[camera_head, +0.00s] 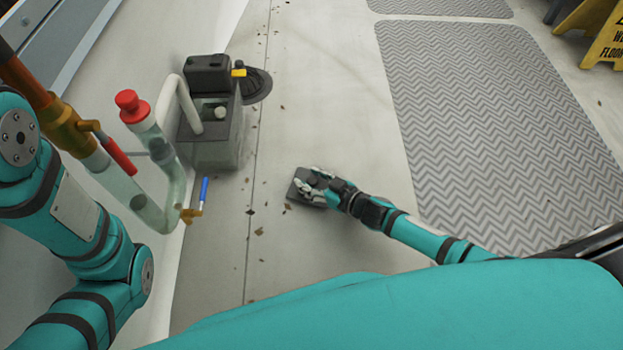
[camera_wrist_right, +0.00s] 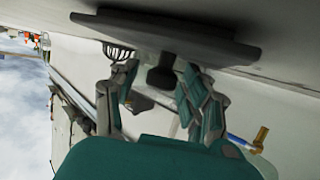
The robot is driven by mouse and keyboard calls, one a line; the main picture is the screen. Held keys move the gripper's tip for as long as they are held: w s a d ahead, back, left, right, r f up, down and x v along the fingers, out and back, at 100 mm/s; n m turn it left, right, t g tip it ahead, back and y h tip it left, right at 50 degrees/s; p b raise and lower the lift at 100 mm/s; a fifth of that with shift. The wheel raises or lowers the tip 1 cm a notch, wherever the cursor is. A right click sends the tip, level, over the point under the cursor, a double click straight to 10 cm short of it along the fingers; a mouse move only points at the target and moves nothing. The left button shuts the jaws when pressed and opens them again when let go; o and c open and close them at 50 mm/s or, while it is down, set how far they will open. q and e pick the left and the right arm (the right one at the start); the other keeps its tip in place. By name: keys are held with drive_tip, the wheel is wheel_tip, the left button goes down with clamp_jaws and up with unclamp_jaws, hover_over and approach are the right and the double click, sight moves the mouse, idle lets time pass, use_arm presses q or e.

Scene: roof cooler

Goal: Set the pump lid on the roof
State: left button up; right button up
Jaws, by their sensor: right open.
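The pump lid (camera_head: 303,198) is a dark grey flat plate on the pale roof (camera_head: 330,120), near the middle of the head view. In the right wrist view the lid (camera_wrist_right: 200,38) is a dark slab across the top, lying along the roof surface, with a dark knob (camera_wrist_right: 160,78) on it. My right gripper (camera_head: 312,182) is at the lid and covers part of it. In the wrist view the right gripper (camera_wrist_right: 158,92) is open, its fingers on either side of the knob and apart from it. My left gripper is out of view; only left arm links show.
The grey pump tank (camera_head: 225,140) with a black motor stands up and left of the lid, beside a round dark grate (camera_head: 257,86). Clear pipes with a red cap (camera_head: 131,105) and a blue-handled valve (camera_head: 203,192) are at left. Patterned grey mats (camera_head: 490,110) lie at right.

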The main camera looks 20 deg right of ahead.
drive_tip(key=shift+s+d+r+p, duration=0.1)
drive_tip(key=shift+r+p, duration=0.15)
drive_tip(key=shift+p, duration=0.05)
drive_tip(key=p+v, duration=0.6)
drive_tip(key=v, duration=0.4)
drive_tip(key=shift+s+d+r, duration=0.15)
drive_tip(key=shift+s+r, duration=0.1)
drive_tip(key=shift+s, duration=0.05)
drive_tip(key=shift+s+d+p, duration=0.25)
drive_tip(key=shift+s+p, duration=0.05)
drive_tip(key=shift+s, duration=0.1)
drive_tip(key=shift+w+r, duration=0.1)
